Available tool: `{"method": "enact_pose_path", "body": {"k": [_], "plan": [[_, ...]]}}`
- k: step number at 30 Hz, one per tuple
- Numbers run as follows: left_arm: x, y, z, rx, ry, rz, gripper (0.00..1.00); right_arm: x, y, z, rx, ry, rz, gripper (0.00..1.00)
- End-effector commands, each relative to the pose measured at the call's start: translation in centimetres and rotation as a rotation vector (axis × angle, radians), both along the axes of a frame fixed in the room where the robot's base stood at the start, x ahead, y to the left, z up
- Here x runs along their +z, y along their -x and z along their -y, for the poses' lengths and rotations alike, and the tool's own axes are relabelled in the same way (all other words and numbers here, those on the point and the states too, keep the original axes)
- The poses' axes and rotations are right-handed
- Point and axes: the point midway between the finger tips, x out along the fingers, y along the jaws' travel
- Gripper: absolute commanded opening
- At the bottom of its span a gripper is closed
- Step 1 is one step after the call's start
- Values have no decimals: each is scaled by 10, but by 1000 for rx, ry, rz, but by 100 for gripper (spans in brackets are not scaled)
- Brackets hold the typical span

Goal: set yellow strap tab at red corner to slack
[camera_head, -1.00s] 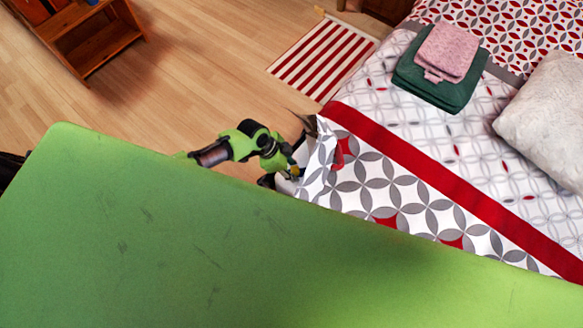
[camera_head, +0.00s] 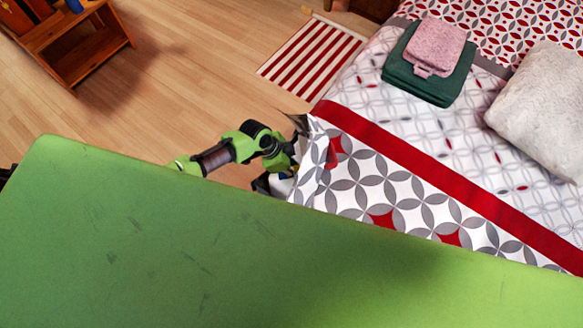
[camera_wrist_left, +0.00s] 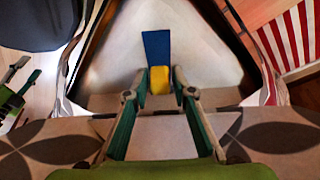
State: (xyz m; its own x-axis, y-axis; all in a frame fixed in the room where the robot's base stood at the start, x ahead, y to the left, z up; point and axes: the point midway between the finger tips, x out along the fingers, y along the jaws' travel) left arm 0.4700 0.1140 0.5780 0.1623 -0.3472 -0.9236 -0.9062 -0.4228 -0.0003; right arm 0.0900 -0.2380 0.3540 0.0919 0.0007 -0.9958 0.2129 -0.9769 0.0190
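The yellow strap tab (camera_wrist_left: 159,80) shows in the left wrist view, in front of an upright blue strip (camera_wrist_left: 157,52) on a pale surface under the lifted bedding. My left gripper (camera_wrist_left: 160,97) is open, with its two fingers apart, one on each side of the tab's line. I see no contact with the tab. In the head view, my left arm reaches the near left corner of the bed; the left gripper (camera_head: 290,170) is partly hidden by the bedding. At the left edge of the wrist view, what looks like my right gripper (camera_wrist_left: 29,68) has its fingers apart. No red corner mark is clear.
The patterned bedding (camera_head: 372,187) with its red band (camera_head: 400,155) covers the bed. Folded towels (camera_head: 430,60) and a pillow (camera_head: 545,110) lie on it. A striped rug (camera_head: 310,57) and a wooden shelf (camera_head: 85,50) stand beyond open floor.

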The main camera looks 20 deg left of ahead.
Motion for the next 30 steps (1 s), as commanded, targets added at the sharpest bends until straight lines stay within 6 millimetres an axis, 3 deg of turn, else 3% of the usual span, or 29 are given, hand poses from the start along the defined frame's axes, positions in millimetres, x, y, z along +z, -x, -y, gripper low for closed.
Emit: {"method": "enact_pose_path", "body": {"k": [15,20,30], "plan": [[7,1,-4,1,-1,0,35,0,0,-3,0,-4,0,42],[26,5,-11,-1,-1,1,35,0,0,-3,0,-3,-1,42],[82,15,-32,-1,-2,1,35,0,1,-2,0,-3,-1,42]]}}
